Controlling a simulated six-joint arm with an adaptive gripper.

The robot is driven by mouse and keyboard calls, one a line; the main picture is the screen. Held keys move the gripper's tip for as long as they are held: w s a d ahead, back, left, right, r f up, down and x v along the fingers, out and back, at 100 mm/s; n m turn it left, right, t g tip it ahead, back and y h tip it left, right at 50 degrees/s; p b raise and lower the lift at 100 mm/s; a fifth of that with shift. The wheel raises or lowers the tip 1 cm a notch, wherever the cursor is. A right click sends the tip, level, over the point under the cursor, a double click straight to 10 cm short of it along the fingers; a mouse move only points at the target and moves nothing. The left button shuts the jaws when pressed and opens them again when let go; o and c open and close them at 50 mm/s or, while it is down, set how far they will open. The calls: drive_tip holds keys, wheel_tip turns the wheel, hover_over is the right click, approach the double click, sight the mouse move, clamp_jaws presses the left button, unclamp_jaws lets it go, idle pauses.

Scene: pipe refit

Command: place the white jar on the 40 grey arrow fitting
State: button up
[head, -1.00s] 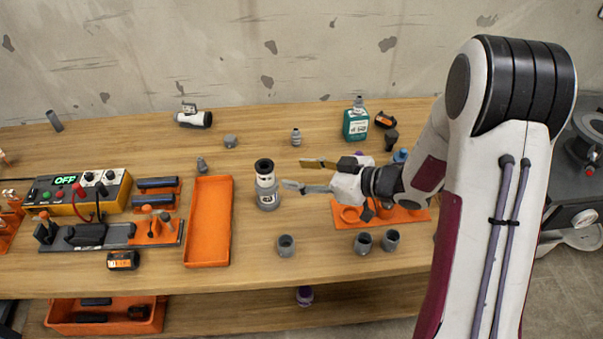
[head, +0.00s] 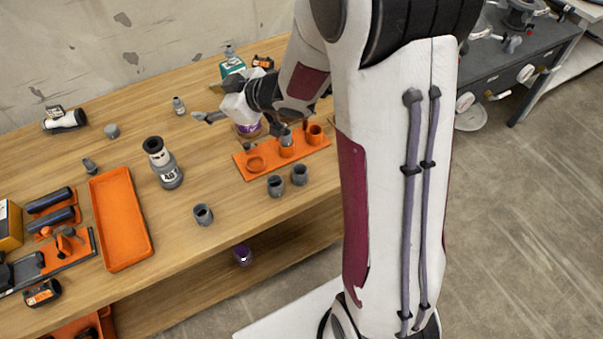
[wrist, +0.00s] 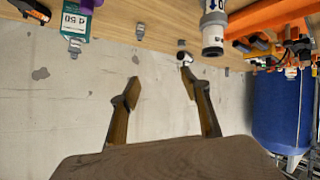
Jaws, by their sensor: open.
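The white jar (head: 157,155), with a dark ring at its top, stands upright on the grey arrow fitting (head: 169,178) at the middle of the bench. In the wrist view, which is upside down, the jar (wrist: 212,38) and the fitting with its blue arrow label (wrist: 214,7) show at the top, in line with each other. My gripper (head: 211,104) is open and empty, well to the right of the jar and toward the back. Both fingers (wrist: 161,82) show apart in the wrist view, with nothing between them.
An orange tray (head: 121,222) lies left of the fitting. Loose grey fittings (head: 203,214) stand in front, and an orange holder (head: 255,164) is at right. A green bottle (head: 232,66) and a small grey fitting (head: 179,105) stand near my gripper.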

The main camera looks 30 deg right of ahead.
drive_tip(key=s+d+r+m+h, duration=0.6)
drive_tip(key=s+d+r+h, duration=0.1)
drive_tip(key=s+d+r, duration=0.3)
drive_tip(key=s+a+m+g, duration=0.1)
drive_tip(key=s+a+g, duration=0.1)
drive_tip(key=s, duration=0.9)
drive_tip(key=s+a+m+g+y, duration=0.1)
drive_tip(key=s+a+g, duration=0.1)
drive_tip(key=s, duration=1)
drive_tip(key=shift+s+a+f+m+g, duration=0.2)
drive_tip(key=shift+a+f+m+g, duration=0.15)
drive_tip(key=shift+a, duration=0.45)
